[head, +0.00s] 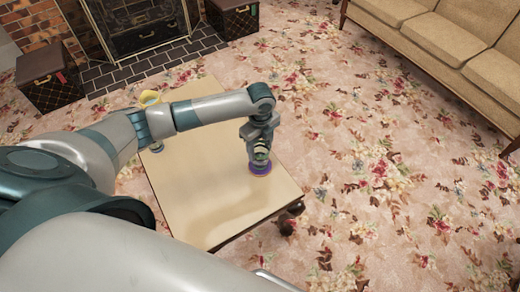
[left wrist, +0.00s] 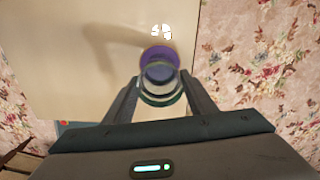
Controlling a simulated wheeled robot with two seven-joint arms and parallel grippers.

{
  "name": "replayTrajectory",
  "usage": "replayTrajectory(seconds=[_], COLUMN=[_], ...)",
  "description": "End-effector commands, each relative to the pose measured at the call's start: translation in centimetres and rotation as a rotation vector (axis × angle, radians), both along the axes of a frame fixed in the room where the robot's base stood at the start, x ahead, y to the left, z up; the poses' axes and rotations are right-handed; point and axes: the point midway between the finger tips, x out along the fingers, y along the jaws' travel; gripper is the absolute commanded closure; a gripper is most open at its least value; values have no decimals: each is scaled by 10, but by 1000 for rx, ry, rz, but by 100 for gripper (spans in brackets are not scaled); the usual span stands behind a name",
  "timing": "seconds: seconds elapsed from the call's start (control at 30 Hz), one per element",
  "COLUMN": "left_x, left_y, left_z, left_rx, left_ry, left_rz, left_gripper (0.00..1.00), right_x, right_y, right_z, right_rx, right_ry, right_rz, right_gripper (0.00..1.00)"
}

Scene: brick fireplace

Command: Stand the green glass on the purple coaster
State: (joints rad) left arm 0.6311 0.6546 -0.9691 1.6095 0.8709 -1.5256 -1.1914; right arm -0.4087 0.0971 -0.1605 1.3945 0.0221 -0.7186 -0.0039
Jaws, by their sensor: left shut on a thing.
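My left gripper (head: 260,151) points down near the right edge of the table. In the left wrist view my left gripper (left wrist: 160,91) has its two fingers on either side of the green glass (left wrist: 162,98) and is shut on it. The glass (head: 260,158) looks upright in the head view. The purple coaster (head: 260,170) is directly below the glass; in the left wrist view the coaster (left wrist: 157,54) shows past the glass's far side. I cannot tell whether the glass touches the coaster. My right gripper is not in view.
The tan table (head: 200,200) is largely bare. A sofa (head: 440,45) stands at the right, a fireplace (head: 135,25) at the back. Dark boxes (head: 50,78) flank the hearth.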

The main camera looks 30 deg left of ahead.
Motion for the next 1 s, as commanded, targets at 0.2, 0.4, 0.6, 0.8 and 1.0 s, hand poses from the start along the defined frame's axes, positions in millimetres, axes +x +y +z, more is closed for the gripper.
replayTrajectory(seconds=[0.2, 0.4, 0.6, 0.8, 1.0], left_x=[0, 0, 0, 0, 0], left_y=[0, 0, 0, 0, 0], left_z=[-11, -11, -14, -14, -11], left_rx=[0, 0, 0, 0, 0], left_ry=[0, 0, 0, 0, 0], left_rz=[-1, -1, -1, -1, -1], left_gripper=[90, 90, 32, 30, 30], right_x=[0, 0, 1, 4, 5], right_y=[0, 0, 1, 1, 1], right_z=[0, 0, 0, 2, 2], right_rx=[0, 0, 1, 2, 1], right_ry=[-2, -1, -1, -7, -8], right_rz=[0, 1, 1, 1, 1], right_gripper=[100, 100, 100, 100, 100])
